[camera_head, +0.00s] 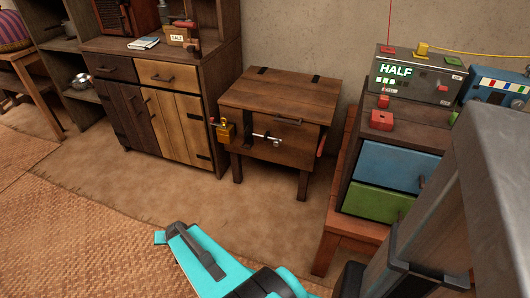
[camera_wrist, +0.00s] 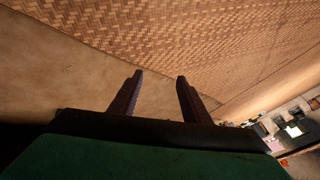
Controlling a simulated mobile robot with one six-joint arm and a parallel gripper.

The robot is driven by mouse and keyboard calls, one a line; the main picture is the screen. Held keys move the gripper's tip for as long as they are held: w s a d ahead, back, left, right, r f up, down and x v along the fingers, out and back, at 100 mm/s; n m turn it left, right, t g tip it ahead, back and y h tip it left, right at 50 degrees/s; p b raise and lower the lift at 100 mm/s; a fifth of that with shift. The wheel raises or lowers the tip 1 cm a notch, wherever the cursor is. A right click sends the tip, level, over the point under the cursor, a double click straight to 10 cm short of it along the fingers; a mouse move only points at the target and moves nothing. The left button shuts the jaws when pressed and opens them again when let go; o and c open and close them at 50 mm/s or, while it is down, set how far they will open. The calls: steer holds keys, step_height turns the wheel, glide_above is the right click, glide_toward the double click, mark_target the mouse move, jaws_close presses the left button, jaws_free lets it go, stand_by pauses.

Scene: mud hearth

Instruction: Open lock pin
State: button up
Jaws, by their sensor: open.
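A small dark wooden chest on legs (camera_head: 280,95) stands against the wall in the head view. A metal sliding pin (camera_head: 266,138) lies across its front, with a pale knob at its right end. A brass padlock (camera_head: 225,131) hangs at the chest's front left corner. Whether the pin sits fully in its catch is too small to tell. My gripper (camera_wrist: 160,76) shows in the wrist view with two dark fingers apart and nothing between them. It faces the woven mat and bare floor, away from the chest. The chest and pin are not in the wrist view.
A wooden cabinet (camera_head: 150,95) stands left of the chest. The earthen floor before the chest is clear beside the woven mat (camera_head: 70,235).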

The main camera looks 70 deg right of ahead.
steer(key=d+r+m+t+h+b, duration=0.2)
steer(key=d+r+m+h+b, duration=0.15)
steer(key=d, duration=1.05)
steer(key=m+g+h+b, duration=0.7)
steer(key=m+h+b, duration=0.3)
steer(key=m+h, duration=0.45)
glide_toward(276, 145)
steer(key=a+r+m+y, duration=0.1)
steer(key=a, duration=0.2)
steer(key=shift+s+r, duration=0.2)
steer(key=shift+d, duration=0.1)
steer(key=shift+w+d+b, duration=0.15)
steer(key=shift+d+b, duration=0.65)
steer(key=shift+d, duration=1.5)
steer(key=shift+w+d+b, duration=0.15)
steer(key=shift+d+b, duration=0.7)
steer(key=shift+d, duration=1.4)
steer(key=shift+w+d+b, duration=0.15)
steer(key=shift+d+b, duration=0.65)
steer(key=shift+d, duration=1.5)
